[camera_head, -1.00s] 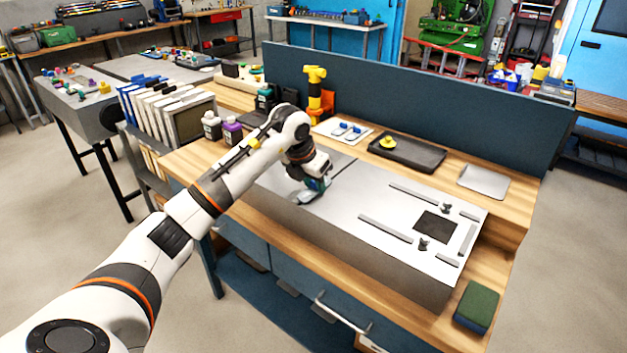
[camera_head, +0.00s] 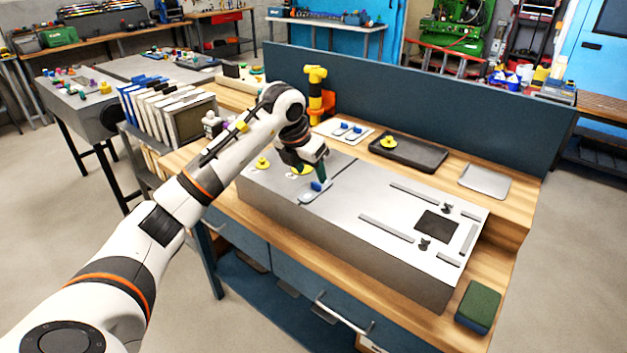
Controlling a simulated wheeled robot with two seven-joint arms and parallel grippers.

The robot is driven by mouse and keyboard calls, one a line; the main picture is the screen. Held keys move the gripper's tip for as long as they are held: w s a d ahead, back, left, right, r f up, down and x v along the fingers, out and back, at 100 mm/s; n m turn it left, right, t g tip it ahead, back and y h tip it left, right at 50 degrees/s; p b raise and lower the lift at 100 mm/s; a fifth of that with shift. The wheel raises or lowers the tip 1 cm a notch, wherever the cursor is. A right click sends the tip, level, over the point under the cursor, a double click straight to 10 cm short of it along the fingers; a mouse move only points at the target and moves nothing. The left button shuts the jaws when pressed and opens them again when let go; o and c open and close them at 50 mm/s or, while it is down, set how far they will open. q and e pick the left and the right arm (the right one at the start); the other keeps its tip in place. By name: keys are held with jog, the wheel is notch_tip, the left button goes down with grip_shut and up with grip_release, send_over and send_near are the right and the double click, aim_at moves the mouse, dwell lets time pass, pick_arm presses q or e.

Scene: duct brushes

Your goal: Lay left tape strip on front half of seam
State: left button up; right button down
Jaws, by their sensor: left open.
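A silver tape strip with a blue tab (camera_head: 315,190) lies on the grey duct (camera_head: 350,235), along the front half of the seam (camera_head: 346,167). The back half of the seam shows as a bare dark line. My left gripper (camera_head: 312,172) is open, with its dark green fingers just above and behind the blue tab. I cannot tell whether a finger still touches it. My right gripper is out of view.
Yellow-knobbed pieces (camera_head: 262,162) stand on the duct's left end. A black tray (camera_head: 408,152) with a yellow-knobbed piece and a grey plate (camera_head: 484,181) lie behind the duct. A green block (camera_head: 477,306) lies at the bench's right front. Metal bars surround the duct's dark opening (camera_head: 436,226).

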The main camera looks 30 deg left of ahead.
pick_arm(q)
jog(key=v, duration=0.7)
jog(key=shift+r, duration=0.2)
